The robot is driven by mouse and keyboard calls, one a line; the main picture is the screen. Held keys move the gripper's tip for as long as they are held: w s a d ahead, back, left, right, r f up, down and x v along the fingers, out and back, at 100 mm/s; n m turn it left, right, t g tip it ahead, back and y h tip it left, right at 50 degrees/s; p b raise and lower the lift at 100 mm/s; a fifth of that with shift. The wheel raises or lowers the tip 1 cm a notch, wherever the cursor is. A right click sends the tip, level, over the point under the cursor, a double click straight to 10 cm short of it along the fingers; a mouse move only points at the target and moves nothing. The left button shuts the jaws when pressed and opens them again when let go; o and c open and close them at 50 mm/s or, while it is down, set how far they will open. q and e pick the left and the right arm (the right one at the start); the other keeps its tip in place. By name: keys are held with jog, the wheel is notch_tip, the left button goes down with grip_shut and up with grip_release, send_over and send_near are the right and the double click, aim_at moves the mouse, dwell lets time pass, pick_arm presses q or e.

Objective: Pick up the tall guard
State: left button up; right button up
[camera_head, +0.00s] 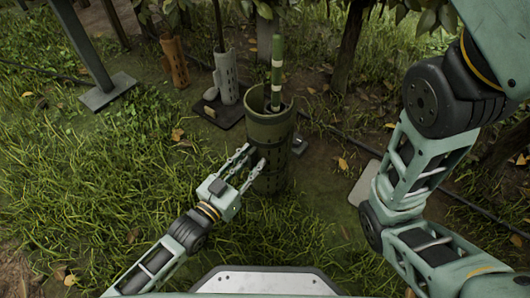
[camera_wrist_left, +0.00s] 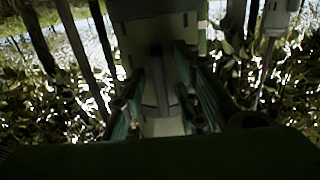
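The tall guard (camera_head: 269,133) is a dark green, open-topped cylinder standing upright in the grass at the middle of the head view. A green-and-white banded stake (camera_head: 277,70) rises out of its top. My left gripper (camera_head: 254,158) is at the guard's near left side, fingers apart and pointing at its wall; I cannot tell whether they touch it. In the dark left wrist view, the fingers (camera_wrist_left: 165,88) are spread, with a pale upright surface, probably the guard (camera_wrist_left: 152,32), ahead of them. My right arm shows at the right, but its gripper is out of view.
A rust-brown guard (camera_head: 175,62) and a pale grey guard (camera_head: 225,77) stand behind to the left. A grey post (camera_head: 84,45) on a flat base is farther left. Tree trunks and a dark hose (camera_head: 345,134) lie behind; open grass is at left.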

pick_arm(q)
grip_shut()
jog(key=shift+r, duration=0.15)
